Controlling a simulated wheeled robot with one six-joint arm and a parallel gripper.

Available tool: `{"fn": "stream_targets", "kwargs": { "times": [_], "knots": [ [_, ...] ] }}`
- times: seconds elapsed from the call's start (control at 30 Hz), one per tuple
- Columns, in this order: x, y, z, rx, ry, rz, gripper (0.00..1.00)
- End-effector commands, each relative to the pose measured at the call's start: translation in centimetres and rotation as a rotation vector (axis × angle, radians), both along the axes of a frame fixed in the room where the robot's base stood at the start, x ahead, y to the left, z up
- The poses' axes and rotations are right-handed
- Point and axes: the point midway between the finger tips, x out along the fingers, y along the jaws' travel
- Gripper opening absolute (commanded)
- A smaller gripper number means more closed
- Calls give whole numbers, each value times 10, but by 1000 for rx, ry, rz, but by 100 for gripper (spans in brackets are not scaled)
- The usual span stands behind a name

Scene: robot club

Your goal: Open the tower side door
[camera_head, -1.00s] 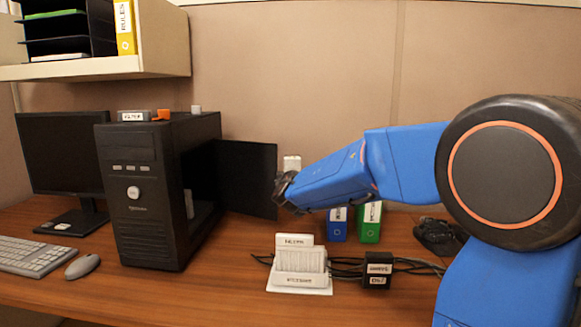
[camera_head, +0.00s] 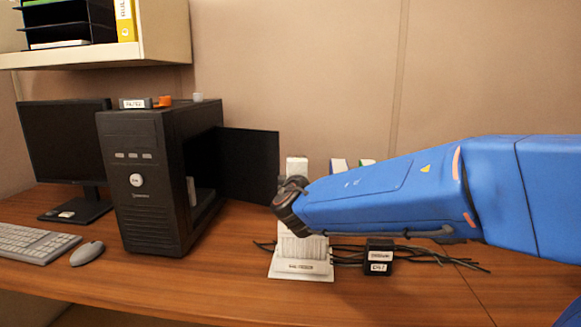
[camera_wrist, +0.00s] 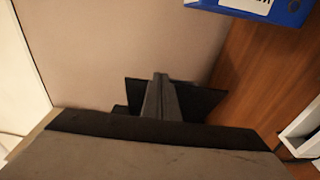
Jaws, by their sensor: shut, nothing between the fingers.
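The black tower (camera_head: 142,185) stands upright on the desk in the head view. Its side door (camera_head: 250,165) is a flat black panel, swung out to the right from the tower's rear edge, leaving the side opening (camera_head: 193,190) dark and exposed. My gripper (camera_head: 284,200) is just right of the door's free edge in the head view; I cannot tell whether it touches the door. In the wrist view my gripper (camera_wrist: 160,90) shows shut, with nothing between its fingers. Dark shapes lie behind the fingers there, partly hidden.
A white card holder (camera_head: 301,268) and a black labelled box with cables (camera_head: 379,257) sit on the desk below my arm. A blue binder (camera_wrist: 275,8) shows in the wrist view. Monitor (camera_head: 62,145), keyboard (camera_head: 32,243) and mouse (camera_head: 87,253) are at left.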

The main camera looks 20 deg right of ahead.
Motion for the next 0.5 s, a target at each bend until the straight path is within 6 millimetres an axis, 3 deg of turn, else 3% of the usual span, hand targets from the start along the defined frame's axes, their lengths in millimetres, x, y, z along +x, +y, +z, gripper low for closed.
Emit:
{"fn": "stream_targets", "kwargs": {
  "times": [0.3, 0.5],
  "knots": [
    [11, -43, 22, 139, 67, -203, 0],
    [13, -61, 26, 270, 170, -326, 0]
  ]
}}
